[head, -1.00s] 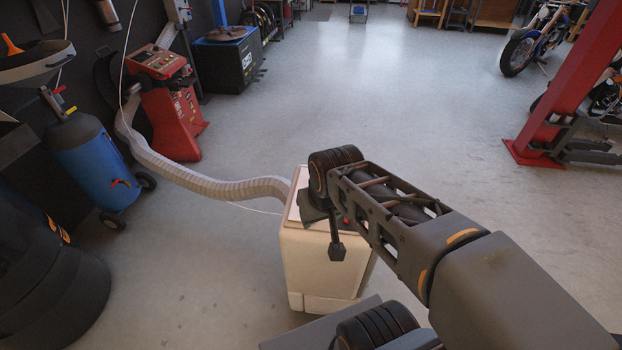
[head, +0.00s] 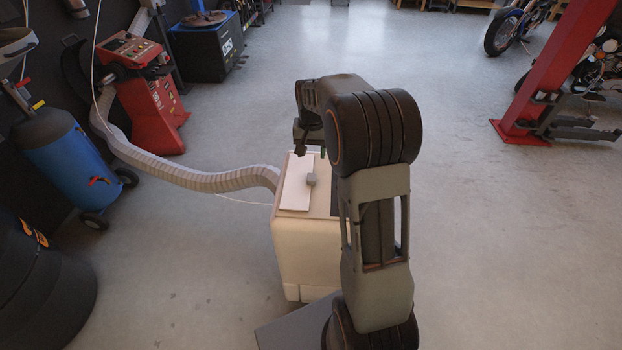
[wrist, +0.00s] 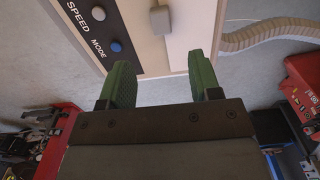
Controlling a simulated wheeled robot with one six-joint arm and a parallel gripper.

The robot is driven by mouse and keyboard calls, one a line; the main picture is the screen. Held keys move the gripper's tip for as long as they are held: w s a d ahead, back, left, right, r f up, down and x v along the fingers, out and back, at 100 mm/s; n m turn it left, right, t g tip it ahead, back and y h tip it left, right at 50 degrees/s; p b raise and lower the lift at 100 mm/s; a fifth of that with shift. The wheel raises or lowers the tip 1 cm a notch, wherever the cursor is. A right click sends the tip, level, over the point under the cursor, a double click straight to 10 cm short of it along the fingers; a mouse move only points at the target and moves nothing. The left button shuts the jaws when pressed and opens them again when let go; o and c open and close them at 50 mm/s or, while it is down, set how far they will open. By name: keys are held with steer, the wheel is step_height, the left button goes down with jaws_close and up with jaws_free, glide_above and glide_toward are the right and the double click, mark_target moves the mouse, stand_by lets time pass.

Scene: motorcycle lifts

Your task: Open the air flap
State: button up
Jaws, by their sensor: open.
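The air flap (head: 296,186) is a pale panel on top of a cream, box-shaped air unit (head: 300,250). It appears to lie flat. A small grey handle (head: 311,179) sits at its right edge. In the wrist view the handle (wrist: 161,20) shows at the top, on the pale flap (wrist: 188,38). My gripper (wrist: 162,75) is open and empty, with two green fingers apart. The handle lies beyond the gap between the fingertips and does not touch them. In the head view my gripper is above the unit's far side, partly hidden by my arm.
A ribbed hose (head: 200,180) runs left from the unit. A red machine (head: 145,100) and blue tank (head: 65,155) stand left.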

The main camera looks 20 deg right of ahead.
mark_target(311, 179)
step_height(311, 179, down, 12)
steer(key=shift+r, duration=0.2)
steer(key=shift+c, duration=0.2)
jaws_close()
stand_by(0.6)
